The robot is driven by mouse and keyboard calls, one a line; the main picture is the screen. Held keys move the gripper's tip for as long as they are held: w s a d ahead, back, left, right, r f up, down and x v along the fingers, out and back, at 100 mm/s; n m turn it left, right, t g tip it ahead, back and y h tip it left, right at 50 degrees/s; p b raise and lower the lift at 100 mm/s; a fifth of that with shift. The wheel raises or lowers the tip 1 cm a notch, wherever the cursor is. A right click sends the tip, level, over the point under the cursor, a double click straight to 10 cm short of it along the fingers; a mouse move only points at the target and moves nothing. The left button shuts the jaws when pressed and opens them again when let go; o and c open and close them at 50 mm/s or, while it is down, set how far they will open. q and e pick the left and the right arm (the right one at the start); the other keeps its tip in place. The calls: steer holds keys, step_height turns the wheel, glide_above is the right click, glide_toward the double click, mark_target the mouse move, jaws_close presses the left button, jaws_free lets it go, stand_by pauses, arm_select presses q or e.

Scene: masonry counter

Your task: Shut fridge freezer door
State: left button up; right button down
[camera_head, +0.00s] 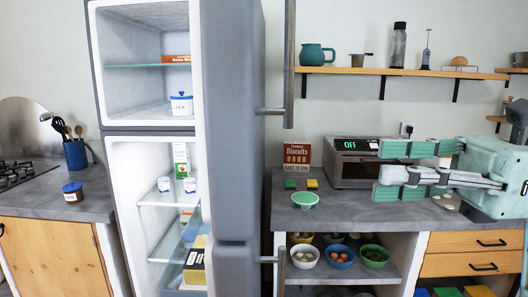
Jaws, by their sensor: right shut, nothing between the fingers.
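The fridge freezer (97,70) stands at the left centre with its compartments exposed. The upper freezer door (232,110) stands open toward me, seen nearly edge-on, with a long vertical bar handle (289,65) on its right side. The lower door (238,268) is also open, and the top of its handle (281,270) shows at the bottom edge. My right gripper (385,170) is at the right, in front of the oven, shut and empty. It is well to the right of the door handles and apart from them. My left gripper is not in view.
Bowls (340,256) sit on the shelf below. A left counter (95,206) carries a utensil pot (75,153).

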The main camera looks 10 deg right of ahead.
steer(key=p+x, duration=0.5)
steer(key=x, duration=0.8)
steer(key=shift+a+f, duration=0.4)
steer(key=shift+w+h, duration=0.15)
steer(key=shift+h, duration=0.15)
